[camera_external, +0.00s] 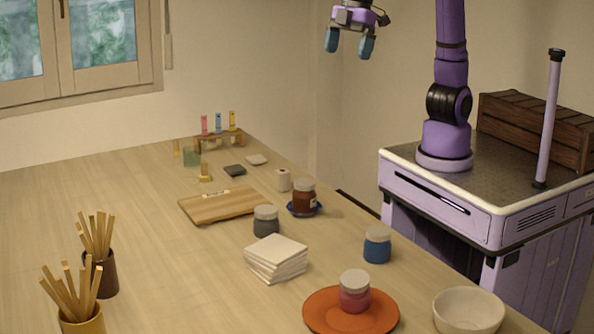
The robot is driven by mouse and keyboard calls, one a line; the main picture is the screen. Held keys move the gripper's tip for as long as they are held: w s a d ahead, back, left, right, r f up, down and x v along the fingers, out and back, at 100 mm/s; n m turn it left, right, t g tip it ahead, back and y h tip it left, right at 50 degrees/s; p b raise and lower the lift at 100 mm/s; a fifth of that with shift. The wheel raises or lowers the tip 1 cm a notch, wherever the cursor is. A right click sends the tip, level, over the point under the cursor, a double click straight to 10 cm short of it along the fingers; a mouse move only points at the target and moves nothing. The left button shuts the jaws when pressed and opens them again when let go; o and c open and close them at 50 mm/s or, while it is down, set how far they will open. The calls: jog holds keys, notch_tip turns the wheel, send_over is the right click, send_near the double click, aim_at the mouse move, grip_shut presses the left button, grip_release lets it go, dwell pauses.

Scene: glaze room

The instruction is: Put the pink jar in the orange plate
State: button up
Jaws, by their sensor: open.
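The pink jar (354,298) has a pale lid and stands upright on the orange plate (318,310), near its middle, at the front right of the table. My gripper (349,46) is open and empty. It is high up at the top of the view, well above the table and far from the jar and plate.
A white bowl (469,310) stands right of the plate. A blue jar (377,245), a stack of white tiles (275,258), a grey jar (266,221) and a brown jar (304,196) on a blue saucer stand nearby. The left middle of the table is clear.

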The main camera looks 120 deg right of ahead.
jog(key=s+d+m+t, duration=0.1)
jog(key=s+d, duration=0.4)
jog(key=s, duration=0.3)
jog(key=s+d+m, duration=0.1)
jog(key=s+d, duration=0.4)
jog(key=s, duration=0.2)
jog(key=s+d+f, duration=0.2)
jog(key=s+f, duration=0.1)
jog(key=s, duration=0.4)
jog(key=s+d+f+m+t, duration=0.1)
jog(key=s+d+f, duration=0.1)
jog(key=s, duration=0.4)
jog(key=shift+s+f+m+h, duration=0.3)
jog(key=shift+s+f, duration=0.1)
jog(key=shift+f, duration=0.15)
